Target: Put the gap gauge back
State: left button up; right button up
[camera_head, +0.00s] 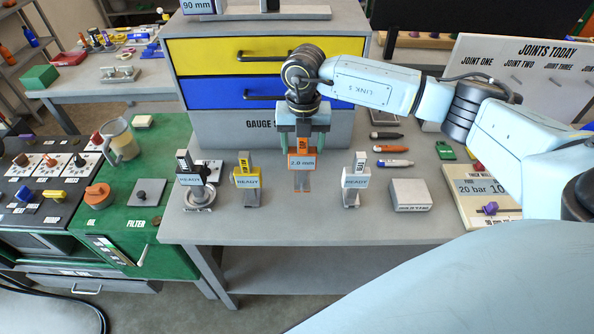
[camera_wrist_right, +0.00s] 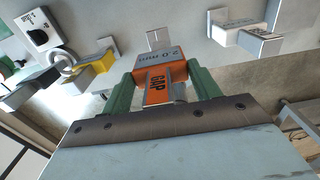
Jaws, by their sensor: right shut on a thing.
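The orange gap gauge (camera_head: 306,162), marked 2.0 mm, is between the green fingers of my right gripper (camera_head: 303,143). The gripper is shut on its upper body, pointing down. My left gripper is out of view.
The yellow gauge (camera_head: 247,178) stands to the left, the white gauge (camera_head: 355,182) to the right. A grey gauge (camera_head: 188,172) with a ring is farther left, and a pale block (camera_head: 410,195) farther right. The drawer cabinet (camera_head: 225,75) rises close behind. Pens (camera_head: 393,149) lie at right.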

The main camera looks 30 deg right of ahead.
aim_at(302, 164)
notch_tip(302, 164, down, 3)
jog(key=shift+s+r, duration=0.1)
jog(key=shift+r, duration=0.1)
jog(key=shift+f, duration=0.35)
notch_tip(302, 164, down, 4)
jog(key=shift+r+p, duration=0.15)
jog(key=shift+p, duration=0.2)
jog(key=shift+f, duration=0.2)
jog(key=o, duration=0.9)
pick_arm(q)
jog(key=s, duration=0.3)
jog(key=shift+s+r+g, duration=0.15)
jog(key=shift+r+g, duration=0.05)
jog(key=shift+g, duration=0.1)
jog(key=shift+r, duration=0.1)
pick_arm(e)
jog(key=shift+r, duration=0.1)
jog(key=shift+r, duration=0.3)
pick_arm(q)
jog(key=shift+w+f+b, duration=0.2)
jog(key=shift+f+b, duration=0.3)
jog(key=shift+b, duration=0.05)
pick_arm(e)
notch_tip(302, 164, up, 12)
jog(key=shift+f, duration=0.2)
